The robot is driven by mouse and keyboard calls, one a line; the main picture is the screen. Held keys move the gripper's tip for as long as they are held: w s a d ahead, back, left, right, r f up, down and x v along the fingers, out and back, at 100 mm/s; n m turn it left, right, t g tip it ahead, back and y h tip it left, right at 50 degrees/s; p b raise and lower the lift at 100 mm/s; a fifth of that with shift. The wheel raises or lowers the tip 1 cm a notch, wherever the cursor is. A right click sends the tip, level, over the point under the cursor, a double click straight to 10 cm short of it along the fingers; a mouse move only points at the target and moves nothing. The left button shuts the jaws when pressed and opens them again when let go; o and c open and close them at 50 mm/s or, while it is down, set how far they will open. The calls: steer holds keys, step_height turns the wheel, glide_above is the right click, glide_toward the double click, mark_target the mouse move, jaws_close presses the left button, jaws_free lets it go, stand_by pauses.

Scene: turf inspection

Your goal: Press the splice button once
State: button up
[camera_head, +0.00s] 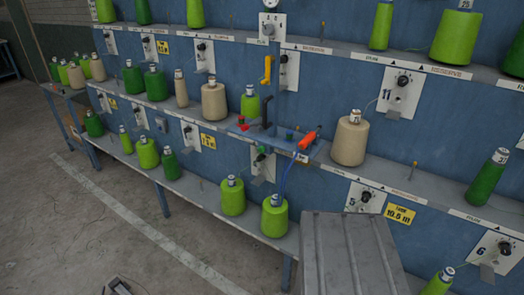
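A blue splicer unit (275,136) sticks out from the blue rack near the middle of the view. It carries an orange-red cylinder (307,140), a small red part (243,122) and a small green part (290,135). A yellow crank-shaped piece (266,70) and a black hooked piece (267,112) stand above it. I cannot tell which small part is the splice button. A small dark shape cut off by the bottom edge at left may be my gripper (118,287). It is well away from the splicer, and its fingers cannot be made out.
Green and beige yarn cones stand along the rack shelves, including a beige cone (349,139) right of the splicer and a lime cone (275,216) below it. A grey ribbed panel (349,255) fills the lower middle. Open concrete floor (80,225) lies at left.

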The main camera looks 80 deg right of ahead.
jaws_close()
stand_by(1.4)
